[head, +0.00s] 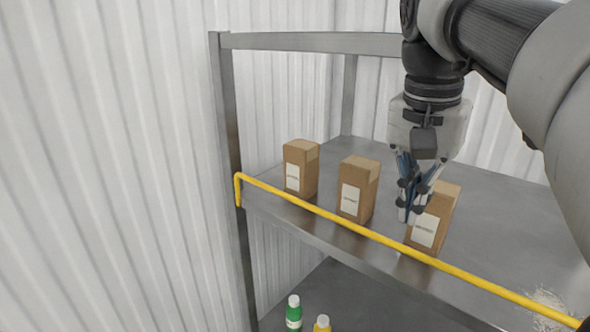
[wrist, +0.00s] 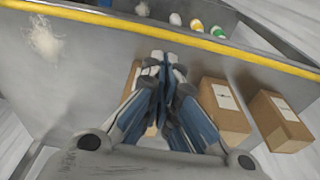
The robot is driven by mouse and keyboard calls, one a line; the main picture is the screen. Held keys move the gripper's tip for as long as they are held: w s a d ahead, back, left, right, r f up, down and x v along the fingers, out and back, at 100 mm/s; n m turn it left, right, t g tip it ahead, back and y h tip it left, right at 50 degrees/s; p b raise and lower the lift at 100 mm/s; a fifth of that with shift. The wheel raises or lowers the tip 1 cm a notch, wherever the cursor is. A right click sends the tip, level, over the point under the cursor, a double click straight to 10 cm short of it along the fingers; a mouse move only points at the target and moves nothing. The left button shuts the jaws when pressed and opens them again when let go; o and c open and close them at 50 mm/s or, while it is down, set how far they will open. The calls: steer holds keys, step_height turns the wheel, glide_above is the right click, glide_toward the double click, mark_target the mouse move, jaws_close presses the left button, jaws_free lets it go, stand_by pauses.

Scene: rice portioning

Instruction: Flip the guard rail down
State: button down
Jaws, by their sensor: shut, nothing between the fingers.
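The yellow guard rail (head: 385,239) runs along the front edge of the upper shelf, in front of the boxes. Its bent left end reaches down at the shelf post, so the bar seems raised there. It also crosses the top of the wrist view (wrist: 225,48). My gripper (head: 408,214) is shut and empty. It points down over the shelf, in front of the upper part of the right box in the head view. In the wrist view, its fingertips (wrist: 165,58) appear just short of the rail, on the shelf side; I cannot tell whether they touch it.
Brown boxes stand in a row behind the rail: left (head: 300,168), middle (head: 358,190) and right (head: 432,222), the last close to my gripper. White grains (head: 545,300) lie at the shelf's right.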

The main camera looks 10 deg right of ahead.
mark_target(389, 242)
steer(key=f, duration=0.5)
steer(key=shift+w+d, duration=0.25)
steer(key=shift+w, duration=0.15)
steer(key=shift+w, duration=0.1)
steer(key=shift+a+b, duration=0.15)
steer(key=shift+b, duration=0.3)
